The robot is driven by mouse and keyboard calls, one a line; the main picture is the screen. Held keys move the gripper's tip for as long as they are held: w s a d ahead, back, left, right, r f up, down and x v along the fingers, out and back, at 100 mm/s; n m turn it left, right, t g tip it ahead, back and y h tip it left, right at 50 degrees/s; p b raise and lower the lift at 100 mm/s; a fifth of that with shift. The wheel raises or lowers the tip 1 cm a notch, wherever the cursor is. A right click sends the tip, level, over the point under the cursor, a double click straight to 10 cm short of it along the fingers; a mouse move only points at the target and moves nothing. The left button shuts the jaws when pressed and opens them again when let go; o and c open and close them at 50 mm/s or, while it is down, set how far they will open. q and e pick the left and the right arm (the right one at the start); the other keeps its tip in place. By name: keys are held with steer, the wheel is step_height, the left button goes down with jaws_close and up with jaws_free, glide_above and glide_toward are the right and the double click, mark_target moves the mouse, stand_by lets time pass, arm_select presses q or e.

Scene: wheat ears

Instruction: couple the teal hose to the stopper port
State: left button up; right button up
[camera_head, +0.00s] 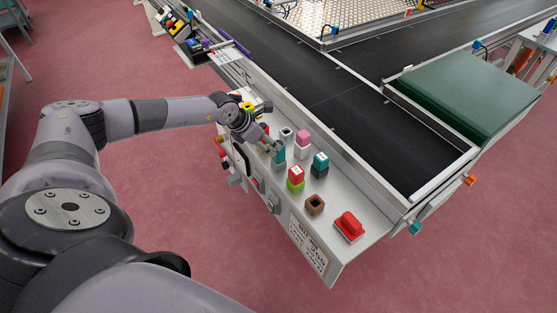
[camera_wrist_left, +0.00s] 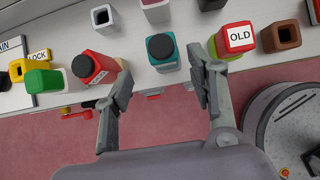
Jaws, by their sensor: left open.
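A teal block with a round black top (camera_wrist_left: 163,52) stands on the panel, seemingly on a pale base; I take it for the teal hose. It also shows in the head view (camera_head: 279,157), partly hidden by my left gripper (camera_head: 269,146). In the wrist view my left gripper (camera_wrist_left: 160,76) is open, its fingers to either side of the view below the teal block, not closed on it. Another teal block with a white label (camera_head: 320,159) sits on a dark base. I cannot tell which port is the stopper port. My right gripper is not in view.
Close by stand a red labelled block on green (camera_head: 296,173), a pink block on white (camera_head: 303,136), an open brown port (camera_head: 315,204) and an open grey port (camera_head: 287,132). A red handle (camera_head: 349,224) is at the panel's near end. A black conveyor (camera_head: 350,110) runs behind.

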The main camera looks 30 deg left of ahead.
mark_target(279, 155)
arm_select(q)
steer(key=b+x, duration=0.3)
steer(key=x, duration=0.2)
steer(key=b+x, duration=0.2)
steer(key=shift+d+f+b, duration=0.2)
steer(key=shift+d+b, duration=0.1)
steer(key=shift+r, duration=0.15)
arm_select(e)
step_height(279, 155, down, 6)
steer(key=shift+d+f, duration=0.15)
arm_select(q)
steer(key=shift+c, duration=0.2)
jaws_close()
